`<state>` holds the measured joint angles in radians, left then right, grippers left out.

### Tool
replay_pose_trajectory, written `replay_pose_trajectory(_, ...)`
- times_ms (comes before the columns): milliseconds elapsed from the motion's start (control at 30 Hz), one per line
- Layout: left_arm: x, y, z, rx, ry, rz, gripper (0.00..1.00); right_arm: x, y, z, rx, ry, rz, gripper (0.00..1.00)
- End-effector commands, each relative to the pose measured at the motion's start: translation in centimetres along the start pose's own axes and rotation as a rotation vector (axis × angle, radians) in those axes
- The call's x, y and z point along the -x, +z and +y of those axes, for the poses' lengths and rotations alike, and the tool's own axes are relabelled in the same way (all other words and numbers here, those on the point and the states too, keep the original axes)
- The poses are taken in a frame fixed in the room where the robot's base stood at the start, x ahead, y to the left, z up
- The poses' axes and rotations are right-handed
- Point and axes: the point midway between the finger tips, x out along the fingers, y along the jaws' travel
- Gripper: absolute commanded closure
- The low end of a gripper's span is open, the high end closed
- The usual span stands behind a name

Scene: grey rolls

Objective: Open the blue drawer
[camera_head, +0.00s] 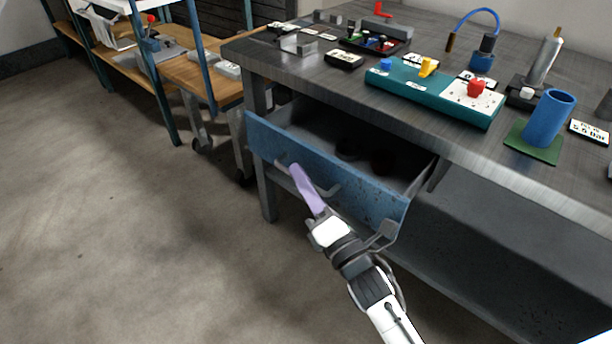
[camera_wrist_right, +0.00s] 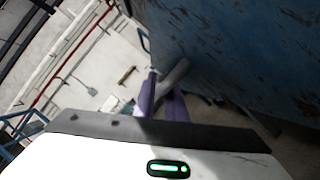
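The blue drawer (camera_head: 345,185) under the workbench is pulled partway out. Its inside shows, with dark round things in it that I cannot make out. A grey bar handle (camera_head: 326,190) runs along its front. My right gripper (camera_head: 299,177), with purple fingers, is at this handle in front of the drawer. In the right wrist view the handle (camera_wrist_right: 174,74) passes between the two purple fingers (camera_wrist_right: 160,104), which look closed on it, and the blue scratched drawer front (camera_wrist_right: 235,45) fills the upper right. My left gripper is not in view.
The metal workbench (camera_head: 300,65) carries a teal tray (camera_head: 410,88), a blue cup (camera_head: 551,118) on a green base and several small parts. A wooden-topped cart (camera_head: 190,75) and a shelf stand at the left. The floor left of the drawer is clear.

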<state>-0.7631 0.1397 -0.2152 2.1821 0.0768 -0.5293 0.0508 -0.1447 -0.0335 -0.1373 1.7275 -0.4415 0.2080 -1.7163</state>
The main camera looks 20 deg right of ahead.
Motion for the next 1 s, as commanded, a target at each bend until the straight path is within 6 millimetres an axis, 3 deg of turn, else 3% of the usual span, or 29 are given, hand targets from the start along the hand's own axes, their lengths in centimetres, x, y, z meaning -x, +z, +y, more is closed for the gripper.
replay_pose_trajectory(400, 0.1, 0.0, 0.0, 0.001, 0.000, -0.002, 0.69, 0.7, 0.0, -0.1, 0.000, -0.003, 0.000, 0.83)
replay_pose_trajectory(800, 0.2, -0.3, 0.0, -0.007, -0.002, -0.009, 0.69, 7.9, 0.0, -0.1, -0.002, -0.007, 0.001, 0.83)
replay_pose_trajectory(1000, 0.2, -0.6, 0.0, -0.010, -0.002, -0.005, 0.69, 10.1, 0.0, -0.1, 0.000, -0.005, 0.000, 0.83)
